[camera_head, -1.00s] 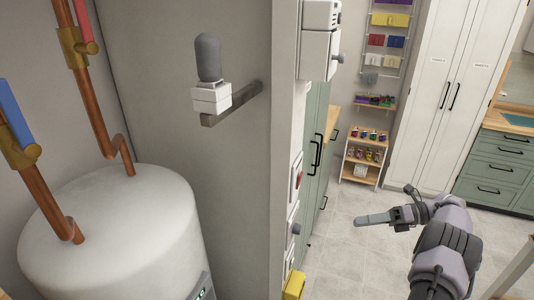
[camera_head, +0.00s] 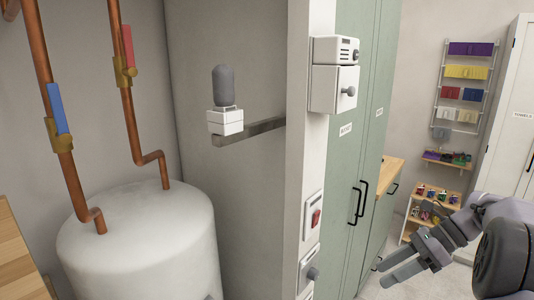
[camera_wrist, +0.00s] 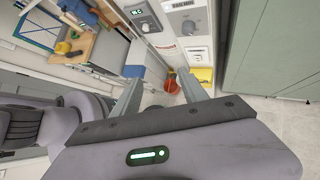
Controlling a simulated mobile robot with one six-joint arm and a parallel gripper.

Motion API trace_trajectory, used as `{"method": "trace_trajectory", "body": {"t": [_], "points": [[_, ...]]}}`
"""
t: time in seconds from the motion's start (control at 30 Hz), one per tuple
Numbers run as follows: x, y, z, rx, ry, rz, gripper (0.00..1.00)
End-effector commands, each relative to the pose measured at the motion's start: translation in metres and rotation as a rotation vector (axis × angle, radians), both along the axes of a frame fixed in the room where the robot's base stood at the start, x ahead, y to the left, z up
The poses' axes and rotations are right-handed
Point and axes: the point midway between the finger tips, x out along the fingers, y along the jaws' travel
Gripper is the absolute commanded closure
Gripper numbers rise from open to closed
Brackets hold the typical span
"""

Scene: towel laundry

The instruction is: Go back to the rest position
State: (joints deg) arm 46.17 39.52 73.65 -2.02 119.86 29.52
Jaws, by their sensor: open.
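My gripper (camera_head: 385,272) is at the lower right of the head view, with its fingers pointing left, in front of the green cabinet and floor. In the wrist view its two fingers (camera_wrist: 158,88) stand apart with nothing between them. My arm runs off the right edge of the head view. No towel is in the gripper.
A white tank (camera_head: 140,245) with copper pipes stands at the left. A wall edge with white control boxes (camera_head: 335,85) is in the middle. A green cabinet (camera_head: 350,150) stands behind it. A towel rack (camera_head: 465,85) and wooden shelf (camera_head: 430,205) are at the right.

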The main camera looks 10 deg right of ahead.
Motion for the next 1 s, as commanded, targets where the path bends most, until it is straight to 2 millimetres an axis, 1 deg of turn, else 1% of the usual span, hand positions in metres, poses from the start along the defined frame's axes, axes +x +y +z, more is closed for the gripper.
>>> {"method": "trace_trajectory", "body": {"t": [0.03,0.07,0.1,0.17,0.2,0.27,0.3,0.37,0.4,0.5,0.6,0.7,1.0], "points": [[-0.002,0.028,0.003,-0.073,-0.051,0.086,0.49],[-0.006,0.045,0.006,-0.126,-0.089,0.147,0.49],[-0.013,0.071,0.009,-0.201,-0.147,0.239,0.49],[-0.031,0.113,0.011,-0.33,-0.255,0.401,0.49],[-0.048,0.141,0.01,-0.422,-0.341,0.522,0.49],[-0.078,0.18,0.002,-0.559,-0.481,0.709,0.49],[-0.099,0.201,-0.006,-0.646,-0.576,0.828,0.49],[-0.129,0.224,-0.022,-0.764,-0.714,0.989,0.49],[-0.146,0.236,-0.033,-0.832,-0.799,1.081,0.49],[-0.177,0.252,-0.057,-0.963,-0.968,1.252,0.49],[-0.191,0.259,-0.07,-1.037,-1.064,1.34,0.49],[-0.194,0.26,-0.072,-1.058,-1.092,1.364,0.49],[-0.194,0.26,-0.072,-1.058,-1.092,1.364,0.49]]}}
